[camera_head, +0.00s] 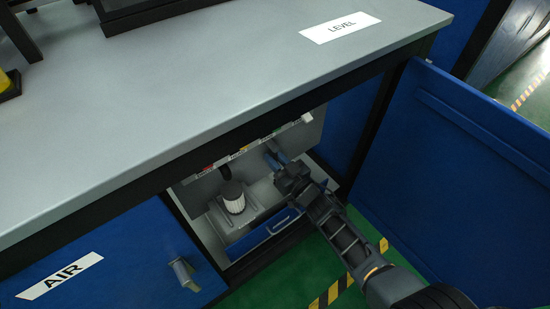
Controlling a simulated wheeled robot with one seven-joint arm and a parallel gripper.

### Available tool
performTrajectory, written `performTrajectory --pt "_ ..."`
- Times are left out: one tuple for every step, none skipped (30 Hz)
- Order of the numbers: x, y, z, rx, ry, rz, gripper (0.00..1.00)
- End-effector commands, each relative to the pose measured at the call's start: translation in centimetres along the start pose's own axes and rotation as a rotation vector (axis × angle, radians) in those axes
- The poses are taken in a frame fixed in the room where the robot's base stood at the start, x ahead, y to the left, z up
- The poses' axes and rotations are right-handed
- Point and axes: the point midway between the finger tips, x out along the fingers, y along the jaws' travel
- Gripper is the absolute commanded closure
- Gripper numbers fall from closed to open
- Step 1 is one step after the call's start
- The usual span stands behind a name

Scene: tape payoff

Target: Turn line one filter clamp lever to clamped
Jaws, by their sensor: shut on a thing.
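My gripper (277,158) reaches into the open cabinet from the right. Its fingers are shut at the back panel, on what appears to be the filter clamp lever. The lever is small and mostly hidden by the fingers, so I cannot tell its angle. A white ribbed filter cartridge (233,197) with a dark top stands upright on a grey plate, to the left of my gripper. A black fitting (225,172) sits on the panel behind the cartridge.
Coloured tags, red (208,167) among them, line the panel top. The grey worktop (210,90) overhangs the cabinet. A blue door (455,150) stands open at right. The AIR door (110,265) is at left.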

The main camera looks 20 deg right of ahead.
Motion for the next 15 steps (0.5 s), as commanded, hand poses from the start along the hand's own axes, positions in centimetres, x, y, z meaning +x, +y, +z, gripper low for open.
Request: performTrajectory --pt "-0.10 -0.05 0.17 0.003 -0.003 0.000 1.00" --pt "-0.10 -0.06 0.17 0.003 -0.003 0.000 0.77" --pt "-0.10 -0.06 0.17 0.003 -0.003 0.000 0.74" --pt "-0.10 -0.06 0.16 0.003 -0.003 0.000 0.71" --pt "-0.09 -0.06 0.15 0.003 -0.002 0.000 0.68" --pt "-0.08 -0.05 0.13 0.002 -0.002 0.000 0.64" --pt "-0.07 -0.05 0.11 0.002 -0.002 0.000 0.61" --pt "-0.06 -0.05 0.10 0.002 -0.002 0.000 0.58" --pt "-0.05 -0.05 0.08 0.001 -0.001 0.000 0.57" --pt "-0.05 -0.04 0.07 0.001 -0.001 0.000 0.57" --pt "-0.04 -0.04 0.06 0.001 -0.001 0.000 0.57" --pt "-0.04 -0.04 0.05 0.001 -0.001 0.000 0.57" --pt "-0.03 -0.04 0.05 0.001 -0.001 0.000 0.57" --pt "-0.03 -0.04 0.04 0.001 -0.001 0.000 0.57" --pt "-0.09 -0.03 0.02 0.001 -0.001 0.000 0.57"
